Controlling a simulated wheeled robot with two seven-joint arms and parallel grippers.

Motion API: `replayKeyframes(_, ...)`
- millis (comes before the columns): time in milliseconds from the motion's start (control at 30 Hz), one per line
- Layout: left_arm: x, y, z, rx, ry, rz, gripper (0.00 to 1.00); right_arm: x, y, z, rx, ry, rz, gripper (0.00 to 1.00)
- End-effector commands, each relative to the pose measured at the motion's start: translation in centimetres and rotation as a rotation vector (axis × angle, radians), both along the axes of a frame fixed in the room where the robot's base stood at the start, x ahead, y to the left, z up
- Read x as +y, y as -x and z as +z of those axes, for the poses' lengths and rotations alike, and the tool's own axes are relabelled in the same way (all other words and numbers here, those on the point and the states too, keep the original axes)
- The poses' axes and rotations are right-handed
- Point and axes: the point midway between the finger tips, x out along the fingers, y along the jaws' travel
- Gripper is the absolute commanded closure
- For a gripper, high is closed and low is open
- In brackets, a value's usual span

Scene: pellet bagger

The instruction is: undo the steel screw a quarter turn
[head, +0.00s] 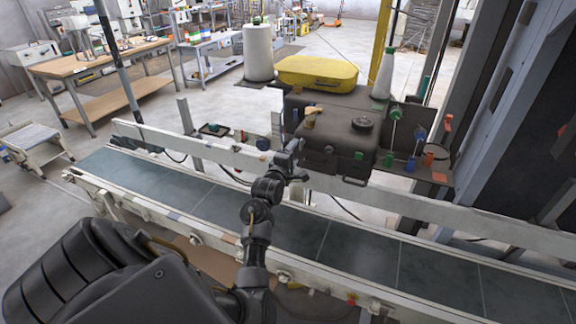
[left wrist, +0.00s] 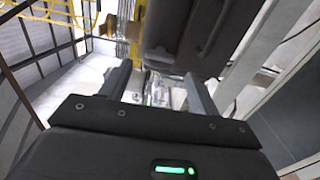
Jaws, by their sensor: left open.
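The dark machine body (left wrist: 185,35) is close beyond the fingertips. I cannot make out the steel screw for certain in either view; it is too small or hidden behind the gripper or machine. My right gripper is not in view.
A belt conveyor (head: 210,205) with a pale side rail (head: 440,210) runs below the machine. A dark upright post (head: 480,80) stands right.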

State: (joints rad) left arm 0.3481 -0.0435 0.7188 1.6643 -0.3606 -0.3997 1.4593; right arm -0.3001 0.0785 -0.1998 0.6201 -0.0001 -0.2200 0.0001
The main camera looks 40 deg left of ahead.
Motion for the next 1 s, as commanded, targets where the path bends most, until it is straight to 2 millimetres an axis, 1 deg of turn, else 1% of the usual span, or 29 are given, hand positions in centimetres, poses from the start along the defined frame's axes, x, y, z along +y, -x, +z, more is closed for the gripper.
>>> replayKeyframes(33, -0.4, 1.0, -0.4, 0.001, -0.003, 0.0, 0.38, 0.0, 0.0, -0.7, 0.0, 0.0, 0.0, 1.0)
replayKeyframes(100, -0.8, 2.3, -0.4, 0.001, -0.002, 0.0, 0.38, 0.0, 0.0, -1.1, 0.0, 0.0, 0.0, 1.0)
replayKeyframes(200, -1.4, 3.8, -0.3, 0.0, -0.001, 0.0, 0.38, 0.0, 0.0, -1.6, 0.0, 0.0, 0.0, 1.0)
replayKeyframes(333, -1.8, 5.1, -0.1, 0.0, -0.002, -0.001, 0.38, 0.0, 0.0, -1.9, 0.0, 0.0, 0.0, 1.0)
replayKeyframes(500, -2.1, 5.7, 0.0, 0.0, -0.001, -0.001, 0.38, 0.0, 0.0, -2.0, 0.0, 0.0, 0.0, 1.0)
replayKeyframes(1000, -2.0, 5.7, 0.0, 0.0, -0.001, -0.001, 0.38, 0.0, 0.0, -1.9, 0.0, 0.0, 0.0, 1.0)
